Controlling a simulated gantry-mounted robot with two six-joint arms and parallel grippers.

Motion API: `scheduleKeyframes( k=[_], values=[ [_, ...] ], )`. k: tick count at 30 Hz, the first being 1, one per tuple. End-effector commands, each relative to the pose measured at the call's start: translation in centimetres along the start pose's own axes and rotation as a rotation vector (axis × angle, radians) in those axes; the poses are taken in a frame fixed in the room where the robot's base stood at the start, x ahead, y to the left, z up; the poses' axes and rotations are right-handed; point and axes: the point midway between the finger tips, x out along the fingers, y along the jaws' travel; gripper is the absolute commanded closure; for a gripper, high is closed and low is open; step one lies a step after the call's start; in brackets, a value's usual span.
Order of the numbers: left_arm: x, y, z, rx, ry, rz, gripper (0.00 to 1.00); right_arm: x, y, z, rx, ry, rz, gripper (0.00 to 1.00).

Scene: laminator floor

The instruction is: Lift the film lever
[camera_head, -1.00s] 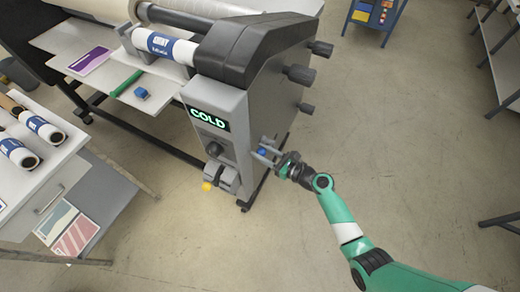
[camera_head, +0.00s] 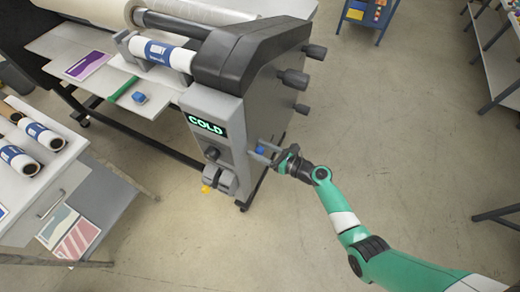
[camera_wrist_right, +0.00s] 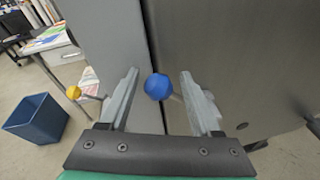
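The laminator (camera_head: 205,98) stands left of centre in the head view, its display reading COLD. A lever with a blue ball knob (camera_head: 260,150) is on its side panel; the knob also shows in the wrist view (camera_wrist_right: 158,87). A second lever with a yellow knob (camera_head: 206,189) is low on the front, and it also shows in the wrist view (camera_wrist_right: 73,92). My right gripper (camera_wrist_right: 159,82) is open, with the blue knob between its two fingers. Gaps show on both sides of the knob, so neither finger seems to touch it. My left gripper is not in view.
A side table with film rolls (camera_head: 36,138) stands at the left. A blue bin (camera_wrist_right: 38,117) is on the floor in the wrist view. A blue rack (camera_head: 364,16) and shelving are further back and right. The floor right of the laminator is clear.

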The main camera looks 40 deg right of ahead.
Motion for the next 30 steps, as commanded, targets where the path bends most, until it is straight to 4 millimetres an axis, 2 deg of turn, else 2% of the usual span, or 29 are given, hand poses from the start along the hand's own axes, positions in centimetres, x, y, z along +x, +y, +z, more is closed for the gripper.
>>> scheduleKeyframes(
  k=[11,14,24,30],
  values=[
    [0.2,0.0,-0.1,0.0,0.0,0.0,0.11,-0.5,0.0,0.0,-0.001,0.002,-0.001,0.29],
    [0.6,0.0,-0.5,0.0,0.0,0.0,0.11,-1.8,0.0,0.1,0.0,0.002,-0.003,0.29],
    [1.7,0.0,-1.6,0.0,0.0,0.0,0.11,-9.5,-0.1,0.1,0.001,0.0,-0.006,0.29],
    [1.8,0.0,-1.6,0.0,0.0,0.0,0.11,-11.5,0.0,0.0,-0.001,0.0,-0.001,0.29]
  ],
)
